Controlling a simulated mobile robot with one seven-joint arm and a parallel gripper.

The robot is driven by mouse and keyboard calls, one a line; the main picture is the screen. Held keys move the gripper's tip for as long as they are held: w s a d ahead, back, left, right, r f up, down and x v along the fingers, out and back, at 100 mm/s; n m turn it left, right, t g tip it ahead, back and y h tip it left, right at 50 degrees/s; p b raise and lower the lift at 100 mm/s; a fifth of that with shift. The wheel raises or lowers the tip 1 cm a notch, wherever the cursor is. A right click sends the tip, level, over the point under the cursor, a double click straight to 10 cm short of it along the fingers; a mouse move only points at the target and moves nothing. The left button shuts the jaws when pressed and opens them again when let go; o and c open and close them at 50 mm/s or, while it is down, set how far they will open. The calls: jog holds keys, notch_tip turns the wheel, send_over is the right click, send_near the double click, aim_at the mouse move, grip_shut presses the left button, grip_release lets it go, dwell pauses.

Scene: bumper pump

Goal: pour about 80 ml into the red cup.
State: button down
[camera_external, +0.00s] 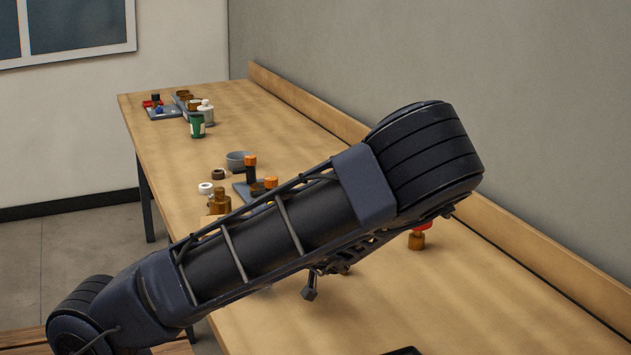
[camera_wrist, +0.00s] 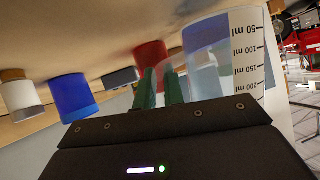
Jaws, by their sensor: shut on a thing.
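My gripper (camera_wrist: 160,88) shows in the wrist view as two green fingers, shut on a clear measuring beaker (camera_wrist: 245,75) with ml marks. The wrist picture is upside down, with the 50 ml mark above the 200 ml mark. A blue patch (camera_wrist: 206,40) shows in or through the beaker; I cannot tell if it is liquid. The red cup (camera_wrist: 150,55) stands on the table just beyond the fingertips, left of the beaker in the picture. In the external view my arm hides the gripper and the beaker.
A blue cup (camera_wrist: 74,97), a white cup (camera_wrist: 19,97) and a grey object (camera_wrist: 121,77) stand beside the red cup.

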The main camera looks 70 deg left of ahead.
jog(key=shift+s+d+r+n+y+p, duration=0.1)
jog(key=shift+d+n+y+p, duration=0.1)
jog(key=shift+y+p, duration=0.3)
jog(key=shift+s+d+r+n+y+p, duration=0.1)
jog(key=shift+n+y+p, duration=0.1)
jog(key=shift+y+p, duration=0.25)
